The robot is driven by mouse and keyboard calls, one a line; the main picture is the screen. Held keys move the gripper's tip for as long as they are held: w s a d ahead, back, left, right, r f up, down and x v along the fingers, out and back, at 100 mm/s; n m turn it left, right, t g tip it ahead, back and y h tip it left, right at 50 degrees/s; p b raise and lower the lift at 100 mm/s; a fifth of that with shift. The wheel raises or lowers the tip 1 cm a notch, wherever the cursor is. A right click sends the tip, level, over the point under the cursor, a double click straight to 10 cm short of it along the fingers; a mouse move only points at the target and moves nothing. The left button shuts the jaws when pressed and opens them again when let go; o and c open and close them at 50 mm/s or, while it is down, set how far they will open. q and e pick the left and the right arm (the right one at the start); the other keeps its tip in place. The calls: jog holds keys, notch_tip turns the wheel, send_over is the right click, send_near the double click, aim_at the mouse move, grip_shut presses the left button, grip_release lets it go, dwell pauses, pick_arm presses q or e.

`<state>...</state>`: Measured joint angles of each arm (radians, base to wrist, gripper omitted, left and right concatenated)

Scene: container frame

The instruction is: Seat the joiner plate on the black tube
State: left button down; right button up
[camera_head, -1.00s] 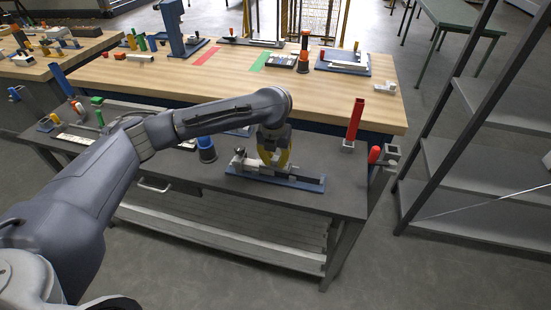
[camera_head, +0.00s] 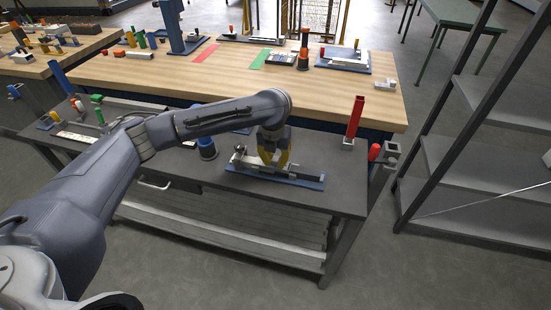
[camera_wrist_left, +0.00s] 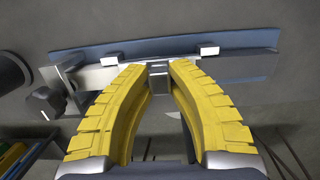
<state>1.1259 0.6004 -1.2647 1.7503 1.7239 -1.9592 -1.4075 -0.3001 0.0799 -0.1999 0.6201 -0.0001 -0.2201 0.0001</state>
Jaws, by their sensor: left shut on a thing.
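The black tube (camera_head: 303,177) lies along a blue base plate (camera_head: 314,186) on the dark bench; its dark bar also shows in the left wrist view (camera_wrist_left: 242,69). My left gripper (camera_head: 271,164) points down over the middle of this fixture. In the left wrist view its yellow fingertips (camera_wrist_left: 158,69) are close together, shut on a small grey piece (camera_wrist_left: 158,88) right at the bar. This seems to be the joiner plate, mostly hidden by the fingers. I cannot tell whether it touches the tube. My right gripper is not in view.
A grey clamp-like block with a knob (camera_wrist_left: 45,102) stands at the left end of the fixture. A blue cup (camera_head: 206,148) is left of it, and a red upright bar (camera_head: 355,117) stands to the right. The bench front is clear.

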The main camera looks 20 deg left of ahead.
pick_arm(q)
jog(key=shift+f, duration=0.1)
jog(key=c, duration=0.6)
grip_release()
jog(key=shift+r, duration=3.5)
